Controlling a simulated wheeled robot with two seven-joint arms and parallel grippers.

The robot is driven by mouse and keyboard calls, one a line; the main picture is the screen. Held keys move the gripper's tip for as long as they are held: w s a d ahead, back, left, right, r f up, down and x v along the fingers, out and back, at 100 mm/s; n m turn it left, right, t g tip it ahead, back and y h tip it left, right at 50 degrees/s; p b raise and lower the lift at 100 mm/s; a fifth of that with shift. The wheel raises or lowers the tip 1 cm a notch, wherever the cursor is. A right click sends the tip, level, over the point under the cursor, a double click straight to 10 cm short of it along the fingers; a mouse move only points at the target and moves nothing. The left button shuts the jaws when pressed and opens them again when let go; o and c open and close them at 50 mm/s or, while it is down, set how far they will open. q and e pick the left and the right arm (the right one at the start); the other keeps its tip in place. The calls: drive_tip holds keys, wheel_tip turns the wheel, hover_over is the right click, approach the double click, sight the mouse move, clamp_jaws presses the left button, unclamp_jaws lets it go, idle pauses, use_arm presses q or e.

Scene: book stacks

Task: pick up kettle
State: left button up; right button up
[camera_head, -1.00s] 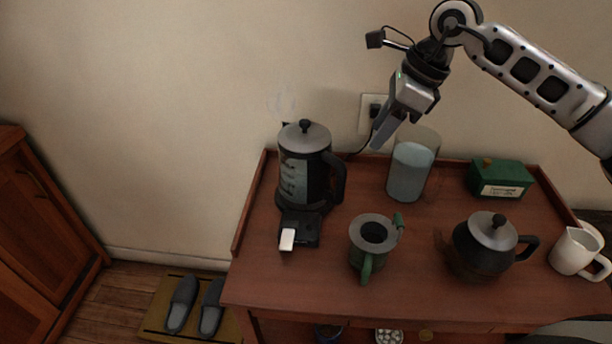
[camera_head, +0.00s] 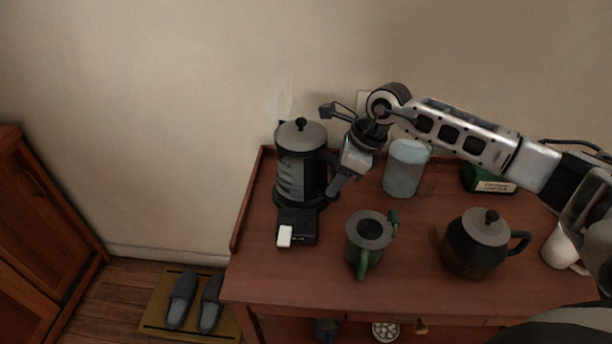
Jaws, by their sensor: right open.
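The kettle (camera_head: 298,168), dark with a clear window and a grey lid with a black knob, stands upright on its black base at the table's back left. White steam rises beside it. My right gripper (camera_head: 335,188) is open and points down at the kettle's right side, where the handle is. The gripper covers most of the handle, so I cannot tell whether the fingers are around it or touching it. My left gripper is not in view.
My right arm passes above the back right. The front left of the tabletop is clear.

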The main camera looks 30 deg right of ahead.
drive_tip(key=shift+f, duration=0.2)
clamp_jaws()
drive_tip(key=shift+w, duration=0.1)
idle(1.1)
drive_tip(key=shift+w+r, duration=0.1)
drive_tip(key=shift+r, duration=0.15)
